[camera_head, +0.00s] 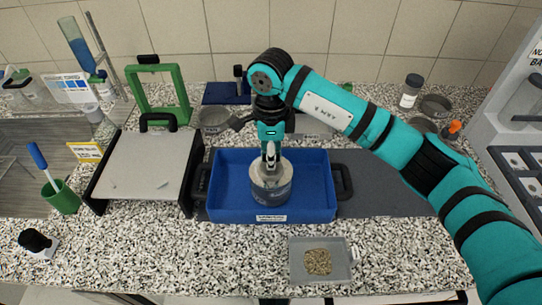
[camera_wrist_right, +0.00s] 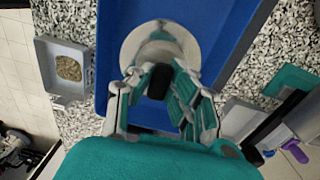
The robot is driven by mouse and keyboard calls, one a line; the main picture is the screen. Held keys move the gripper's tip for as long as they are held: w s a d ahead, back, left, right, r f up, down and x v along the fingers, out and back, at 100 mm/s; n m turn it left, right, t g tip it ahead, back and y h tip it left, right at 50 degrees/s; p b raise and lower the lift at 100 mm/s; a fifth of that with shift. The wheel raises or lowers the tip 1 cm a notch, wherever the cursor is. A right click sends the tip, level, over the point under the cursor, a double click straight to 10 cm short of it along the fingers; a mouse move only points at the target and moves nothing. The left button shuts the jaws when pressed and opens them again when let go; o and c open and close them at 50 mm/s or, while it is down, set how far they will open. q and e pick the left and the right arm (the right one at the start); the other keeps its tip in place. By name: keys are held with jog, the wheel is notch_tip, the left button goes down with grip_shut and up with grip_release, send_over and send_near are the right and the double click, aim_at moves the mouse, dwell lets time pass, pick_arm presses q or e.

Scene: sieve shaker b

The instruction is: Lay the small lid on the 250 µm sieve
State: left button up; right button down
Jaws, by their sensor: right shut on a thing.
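The 250 µm sieve (camera_head: 271,194), a short round metal can with a label, stands in the blue tray in the head view. The small lid (camera_head: 268,170), a pale metal disc, is over its top; whether it rests there or hangs just above, I cannot tell. My right gripper (camera_head: 270,157) points down over the lid. In the right wrist view, its fingers (camera_wrist_right: 157,73) close around the lid's black knob (camera_wrist_right: 158,84), with the pale round rim (camera_wrist_right: 133,44) beyond. The fingers partly hide the lid. My left gripper is not in view.
The blue tray (camera_head: 228,208) has dark handles at both ends. A grey dish of grains (camera_head: 297,262) stands in front. A grey-topped stand (camera_head: 140,165) is left, and a green frame (camera_head: 185,105) is behind it. Dark pans (camera_head: 435,103) lie back right. Front counter is mostly clear.

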jog(key=c, duration=1.2)
grip_release()
jog(key=shift+r+p, duration=1.35)
jog(key=shift+r, duration=2.2)
